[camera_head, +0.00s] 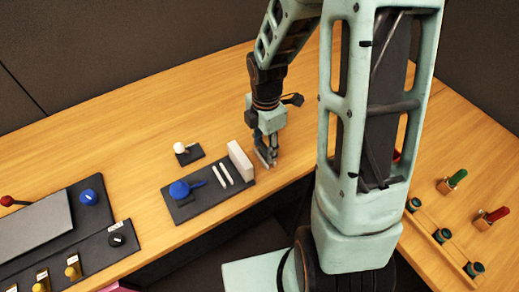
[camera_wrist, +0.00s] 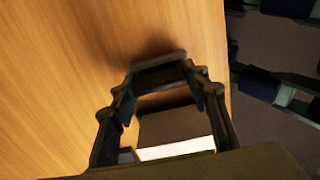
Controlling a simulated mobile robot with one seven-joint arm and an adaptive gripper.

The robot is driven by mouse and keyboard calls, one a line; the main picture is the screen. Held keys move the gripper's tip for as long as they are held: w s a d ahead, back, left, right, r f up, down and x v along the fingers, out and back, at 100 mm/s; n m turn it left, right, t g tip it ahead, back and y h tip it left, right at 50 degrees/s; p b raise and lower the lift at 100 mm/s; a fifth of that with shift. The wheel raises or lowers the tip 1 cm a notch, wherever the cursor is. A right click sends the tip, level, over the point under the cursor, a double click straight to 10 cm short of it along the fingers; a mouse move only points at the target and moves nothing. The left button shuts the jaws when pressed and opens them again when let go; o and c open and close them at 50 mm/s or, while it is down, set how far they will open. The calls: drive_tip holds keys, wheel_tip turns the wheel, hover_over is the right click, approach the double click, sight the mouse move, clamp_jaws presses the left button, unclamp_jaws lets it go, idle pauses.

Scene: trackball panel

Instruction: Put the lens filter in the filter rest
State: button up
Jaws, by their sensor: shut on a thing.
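My gripper (camera_head: 268,157) is low over the wooden table, just right of the dark trackball panel. In the wrist view its fingers (camera_wrist: 160,72) come together at the tips. The gripper is shut on a thin thing, taken to be the lens filter; it is too small and dark to make out clearly. The panel (camera_head: 190,211) carries a blue ball (camera_head: 179,189), two parallel white strips (camera_head: 222,175) and an upright white block (camera_head: 240,160) at its right end. I cannot tell for sure which of these is the filter rest.
A small dark base with a white knob (camera_head: 180,148) stands behind the panel. Control panels with a blue knob (camera_head: 88,197) lie at the left. Green (camera_head: 457,178) and red (camera_head: 496,214) handles are at the right.

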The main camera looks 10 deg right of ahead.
sight(265, 145)
drive_tip(key=shift+f, duration=0.35)
drive_tip(key=shift+f, duration=0.1)
drive_tip(key=o, duration=1.1)
drive_tip(key=shift+o, duration=0.2)
wheel_tip(265, 145, up, 12)
drive_tip(key=p, duration=0.1)
drive_tip(key=shift+p, duration=0.3)
